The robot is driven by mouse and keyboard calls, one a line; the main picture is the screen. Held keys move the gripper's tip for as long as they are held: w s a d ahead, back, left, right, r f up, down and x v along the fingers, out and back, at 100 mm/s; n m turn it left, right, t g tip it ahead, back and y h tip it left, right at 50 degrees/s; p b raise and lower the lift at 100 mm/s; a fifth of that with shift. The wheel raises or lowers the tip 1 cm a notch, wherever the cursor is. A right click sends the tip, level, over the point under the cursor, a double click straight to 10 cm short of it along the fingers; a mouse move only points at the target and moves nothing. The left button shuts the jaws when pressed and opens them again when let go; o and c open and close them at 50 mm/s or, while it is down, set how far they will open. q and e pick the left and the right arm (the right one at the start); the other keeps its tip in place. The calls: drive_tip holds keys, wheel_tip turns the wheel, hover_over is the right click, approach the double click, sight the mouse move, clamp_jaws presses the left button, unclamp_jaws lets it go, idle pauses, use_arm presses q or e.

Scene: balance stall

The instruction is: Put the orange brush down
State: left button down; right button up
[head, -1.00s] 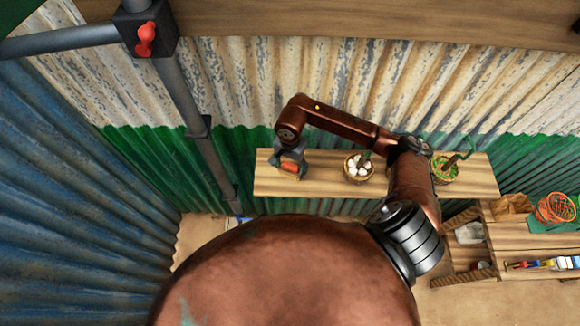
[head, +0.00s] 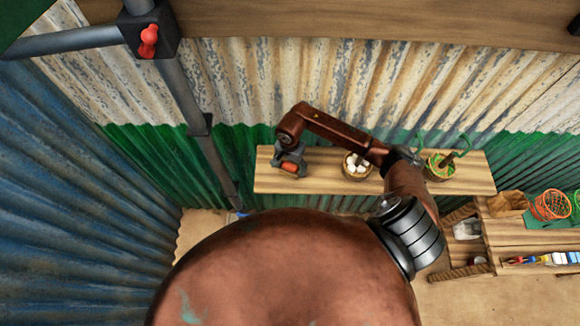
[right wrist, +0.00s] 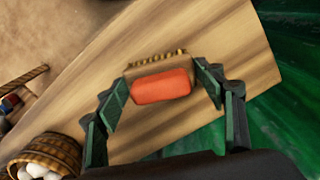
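The orange brush (right wrist: 160,86) lies on the wooden shelf (right wrist: 195,30) in the right wrist view, with its tan bristles along the upper side. My right gripper (right wrist: 165,70) is open, its green-padded fingers on either side of the brush with gaps showing. In the head view the brush (head: 290,167) shows as an orange patch at the left end of the shelf (head: 320,185), partly hidden by my right gripper (head: 289,164). My left gripper is not in view.
A basket of white eggs (head: 357,168) stands on the shelf to the right, and a basket with green in it (head: 440,168) is farther right. A lower bench at the right holds an orange basket (head: 550,205). Corrugated wall (head: 300,80) rises behind.

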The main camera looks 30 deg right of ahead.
sight(290, 165)
drive_tip(key=o, duration=0.3)
drive_tip(key=shift+o, duration=0.2)
drive_tip(key=shift+r, duration=0.15)
drive_tip(key=shift+w+r, duration=0.1)
drive_tip(key=shift+r, duration=0.15)
wheel_tip(290, 165, up, 10)
drive_tip(key=b, duration=0.3)
drive_tip(key=shift+r, duration=0.15)
drive_tip(key=shift+r+b, duration=0.3)
drive_tip(key=shift+r, duration=0.35)
